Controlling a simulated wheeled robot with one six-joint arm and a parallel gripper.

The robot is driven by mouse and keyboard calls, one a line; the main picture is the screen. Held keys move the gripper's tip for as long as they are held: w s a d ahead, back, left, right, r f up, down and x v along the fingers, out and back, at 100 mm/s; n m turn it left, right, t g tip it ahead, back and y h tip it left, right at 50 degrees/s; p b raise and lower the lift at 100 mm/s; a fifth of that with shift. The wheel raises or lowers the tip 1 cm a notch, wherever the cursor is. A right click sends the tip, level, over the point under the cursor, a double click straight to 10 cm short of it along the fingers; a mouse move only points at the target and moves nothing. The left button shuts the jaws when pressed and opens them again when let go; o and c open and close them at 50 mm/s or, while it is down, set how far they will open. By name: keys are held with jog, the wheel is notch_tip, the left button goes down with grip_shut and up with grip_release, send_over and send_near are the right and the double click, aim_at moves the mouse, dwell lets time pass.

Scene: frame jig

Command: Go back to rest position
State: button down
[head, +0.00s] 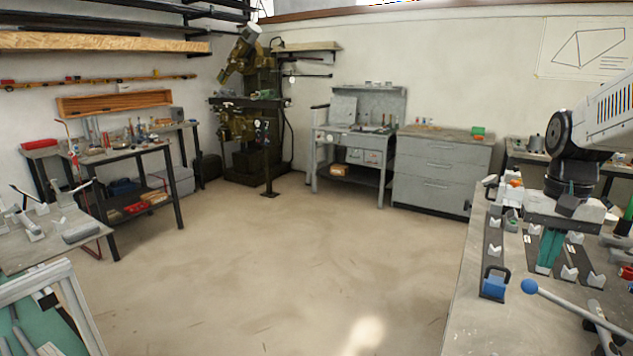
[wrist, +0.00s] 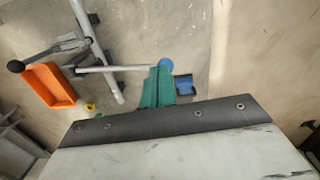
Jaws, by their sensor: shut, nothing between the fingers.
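My gripper (head: 545,266) is at the right of the head view, pointing down over the jig bench (head: 468,300). Its teal fingers are together with nothing between them. They also show side by side in the wrist view (wrist: 157,76). In that view a blue ball knob (wrist: 166,62) is right at the fingertips, and a blue block with a black handle (wrist: 184,86) is just right of them. In the head view the knob (head: 529,287) and the blue block (head: 494,284) are on the near part of the bench. Whether the fingers touch anything cannot be told.
An orange tray (wrist: 47,86) and a metal tube (wrist: 98,55) lie left of the fingers in the wrist view. Several V-blocks (head: 569,273) stand on the bench. The floor (head: 280,250) is clear. A grey drawer cabinet (head: 436,175) stands at the back wall.

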jog(key=s+a+n+t, duration=0.1)
jog(key=s+a+n, duration=0.2)
jog(key=s+a, duration=0.4)
jog(key=s+a+n+t, duration=0.1)
jog(key=s+a+n, duration=0.1)
jog(key=s+a, duration=0.6)
jog(key=s+f, duration=0.1)
jog(key=s, duration=0.3)
jog(key=shift+s+n, duration=0.25)
jog(key=shift+n, duration=0.15)
